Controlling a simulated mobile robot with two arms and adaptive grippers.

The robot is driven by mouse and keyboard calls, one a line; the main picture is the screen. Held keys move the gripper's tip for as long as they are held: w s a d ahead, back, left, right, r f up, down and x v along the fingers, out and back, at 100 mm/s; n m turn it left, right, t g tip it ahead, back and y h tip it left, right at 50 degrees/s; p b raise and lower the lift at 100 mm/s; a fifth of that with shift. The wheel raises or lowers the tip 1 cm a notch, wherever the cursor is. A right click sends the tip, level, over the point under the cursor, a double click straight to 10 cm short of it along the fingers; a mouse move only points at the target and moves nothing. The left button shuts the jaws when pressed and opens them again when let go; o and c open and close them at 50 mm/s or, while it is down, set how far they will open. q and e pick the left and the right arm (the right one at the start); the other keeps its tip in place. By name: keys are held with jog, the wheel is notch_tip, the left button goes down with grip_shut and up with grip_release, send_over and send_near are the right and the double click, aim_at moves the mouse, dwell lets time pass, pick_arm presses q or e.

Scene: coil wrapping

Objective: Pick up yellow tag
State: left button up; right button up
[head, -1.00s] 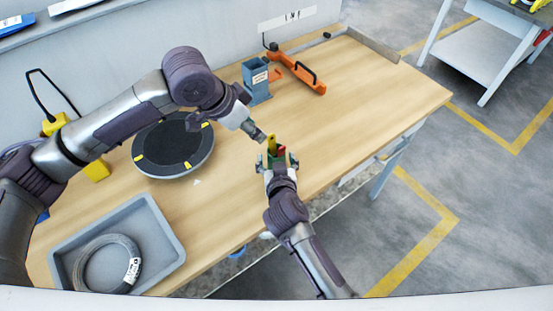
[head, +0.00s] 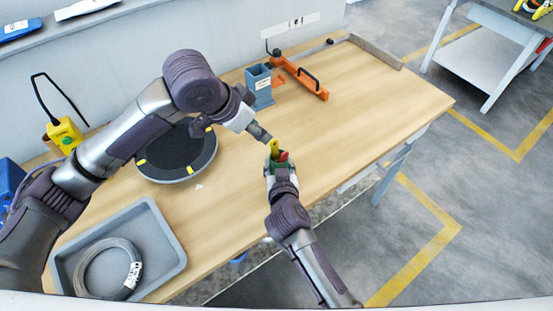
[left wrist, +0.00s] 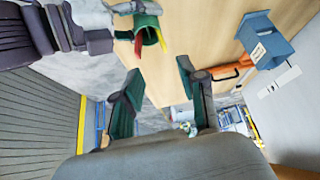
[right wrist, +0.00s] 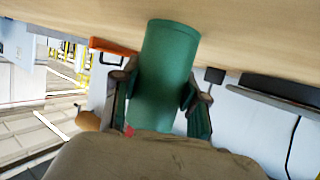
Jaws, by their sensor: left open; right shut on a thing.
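The yellow tag (head: 273,147) stands up out of a small green cup (head: 270,159), beside a red tag (head: 283,156). My right gripper (head: 281,170) is shut on the green cup and holds it up near the table's front edge. The cup's green side fills the space between its fingers in the right wrist view (right wrist: 165,70). My left gripper (head: 263,137) is open, just above and left of the yellow tag. In the left wrist view, the cup (left wrist: 147,22) and its strips lie beyond the open fingers, with nothing between them. Contact with the tag cannot be told.
A black round turntable (head: 180,153) with yellow marks is at the left of the table. A grey tray (head: 174,245) holds a wire coil (head: 84,272). A blue-grey holder (head: 259,88) and an orange tool (head: 304,80) stand at the back. The table's right side is clear.

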aim_at(272, 141)
pick_arm(q)
jog(key=shift+n+t, duration=0.3)
jog(key=shift+n, duration=0.4)
jog(key=x, duration=0.9)
jog(key=shift+a+f, duration=0.1)
jog(key=shift+f, duration=0.2)
jog(key=shift+w+f, duration=0.2)
jog(key=shift+f, duration=0.3)
grip_shut()
